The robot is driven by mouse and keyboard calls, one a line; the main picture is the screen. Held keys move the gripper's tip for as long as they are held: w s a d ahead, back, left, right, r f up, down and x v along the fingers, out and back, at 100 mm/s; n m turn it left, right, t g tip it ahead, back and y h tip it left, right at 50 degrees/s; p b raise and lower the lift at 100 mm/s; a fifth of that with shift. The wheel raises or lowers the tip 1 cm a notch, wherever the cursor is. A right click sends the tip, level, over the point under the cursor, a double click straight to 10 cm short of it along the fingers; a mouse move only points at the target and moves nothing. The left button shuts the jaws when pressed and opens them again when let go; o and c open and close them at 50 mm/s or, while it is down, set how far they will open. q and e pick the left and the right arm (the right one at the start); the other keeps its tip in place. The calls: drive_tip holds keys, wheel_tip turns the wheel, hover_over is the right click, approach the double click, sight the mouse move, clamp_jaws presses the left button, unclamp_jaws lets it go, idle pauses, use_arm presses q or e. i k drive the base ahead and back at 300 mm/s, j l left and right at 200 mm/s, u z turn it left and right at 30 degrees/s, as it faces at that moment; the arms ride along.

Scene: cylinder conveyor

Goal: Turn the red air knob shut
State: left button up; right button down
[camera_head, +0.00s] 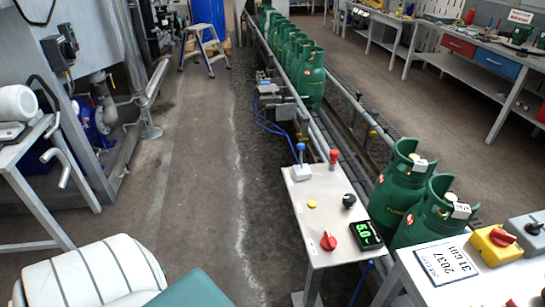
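A red knob (328,241) sits on top of a small grey control stand (322,195) in the lower middle, just left of a black display (366,235) with green digits that seem to read 5.0. Which way the knob is turned is too small to tell for sure. A red-topped lever (334,157) and a blue-topped lever (300,150) stand at the far edge of the same stand. A black knob (349,200) and a yellow button (312,204) are between them and the red knob. Neither of my grippers shows in the head view.
Green gas cylinders (400,180) stand on the conveyor just right of the stand. The floor (190,190) left of the stand is clear.

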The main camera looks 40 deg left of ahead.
sight(328, 243)
drive_tip(key=k+u, duration=0.1)
drive_tip(key=u, duration=0.7)
